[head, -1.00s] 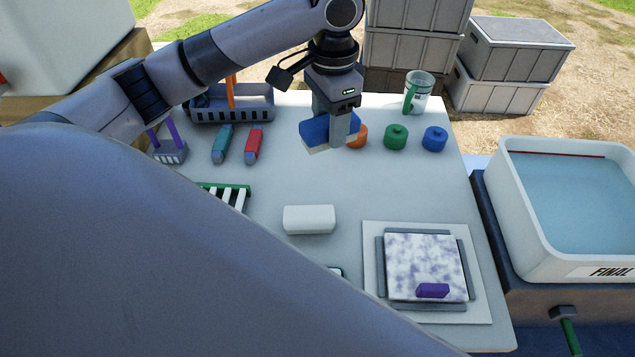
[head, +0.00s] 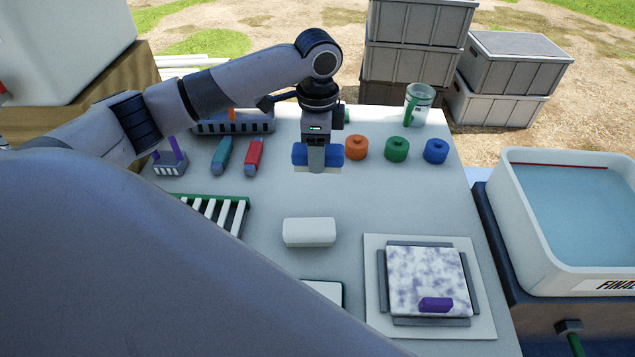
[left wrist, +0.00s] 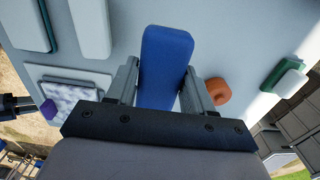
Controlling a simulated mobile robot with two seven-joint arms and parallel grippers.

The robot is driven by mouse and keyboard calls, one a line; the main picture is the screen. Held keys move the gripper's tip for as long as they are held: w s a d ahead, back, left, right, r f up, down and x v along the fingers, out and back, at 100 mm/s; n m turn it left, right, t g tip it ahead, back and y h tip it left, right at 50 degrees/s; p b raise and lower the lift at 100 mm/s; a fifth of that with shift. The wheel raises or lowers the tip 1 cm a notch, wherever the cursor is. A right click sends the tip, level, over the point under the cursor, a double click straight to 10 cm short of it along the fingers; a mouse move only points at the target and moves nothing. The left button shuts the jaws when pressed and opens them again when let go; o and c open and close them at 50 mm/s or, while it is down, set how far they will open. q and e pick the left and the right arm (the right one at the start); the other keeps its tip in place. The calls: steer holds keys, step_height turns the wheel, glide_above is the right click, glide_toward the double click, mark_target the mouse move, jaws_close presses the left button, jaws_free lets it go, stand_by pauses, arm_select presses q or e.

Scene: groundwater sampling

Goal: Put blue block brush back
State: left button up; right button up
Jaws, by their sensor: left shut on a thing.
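The blue block brush (head: 301,155) is a blue block with a pale underside. My left gripper (head: 316,160) is shut on it, with a finger across its near side in the head view. In the left wrist view the blue brush (left wrist: 165,68) lies between the two fingers. It looks level, over the table left of the orange cap (head: 356,147); I cannot tell whether it touches the table. A green and white block (left wrist: 284,78) shows at the far edge in the left wrist view, mostly hidden behind my gripper in the head view.
Green (head: 397,149) and blue (head: 436,151) caps stand right of the orange one. A white block (head: 309,232) and a speckled plate (head: 424,270) with a purple block lie nearer. Teal (head: 222,155) and red (head: 254,155) pieces lie left. A water basin (head: 560,215) stands right.

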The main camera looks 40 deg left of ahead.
arm_select(q)
step_height(320, 180, down, 9)
steer(key=shift+f, duration=0.1)
stand_by(0.3)
steer(key=o, duration=1)
steer(key=shift+f, duration=0.15)
step_height(320, 180, up, 12)
steer(key=shift+r, duration=0.2)
